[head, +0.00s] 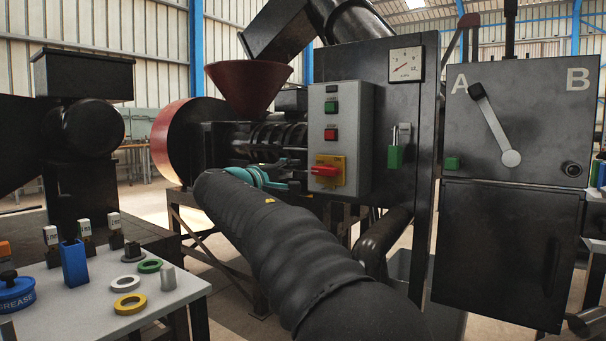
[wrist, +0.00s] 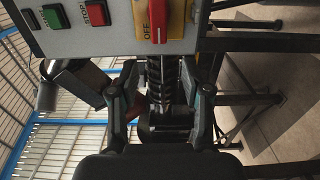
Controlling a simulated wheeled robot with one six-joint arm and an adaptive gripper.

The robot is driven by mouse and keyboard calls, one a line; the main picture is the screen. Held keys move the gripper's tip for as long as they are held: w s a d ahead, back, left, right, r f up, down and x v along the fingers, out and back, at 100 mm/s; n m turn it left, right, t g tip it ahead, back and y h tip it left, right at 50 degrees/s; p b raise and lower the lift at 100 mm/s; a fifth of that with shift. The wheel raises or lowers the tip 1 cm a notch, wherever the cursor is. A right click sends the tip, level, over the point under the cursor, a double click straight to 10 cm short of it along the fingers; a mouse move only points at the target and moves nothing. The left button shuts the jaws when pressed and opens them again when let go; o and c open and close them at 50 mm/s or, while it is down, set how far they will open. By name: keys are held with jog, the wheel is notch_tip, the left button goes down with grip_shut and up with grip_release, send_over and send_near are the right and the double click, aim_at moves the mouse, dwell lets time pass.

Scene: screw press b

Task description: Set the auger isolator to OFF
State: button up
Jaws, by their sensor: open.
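The auger isolator is a red handle (head: 326,171) on a yellow plate (head: 339,163), low on a grey control box (head: 357,130). The handle lies roughly horizontal in the head view. In the wrist view the picture is turned; the red handle (wrist: 158,18) runs up and down at the top edge, partly cut off, with the word OFF beside it on the yellow plate (wrist: 178,22). My gripper (head: 294,180) is just left of the isolator, apparently apart from it. In the wrist view my gripper (wrist: 164,82) has its fingers spread, with nothing between them, below the handle.
A green START button (wrist: 54,17) and red STOP button (wrist: 97,13) share the box. A green padlock (head: 396,156) hangs to its right. A red hopper (head: 248,85) stands behind. A cabinet (head: 518,120) with an A/B lever is at right, a table (head: 170,300) at lower left.

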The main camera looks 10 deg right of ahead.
jog(key=shift+v, duration=1.85)
dwell(0.4)
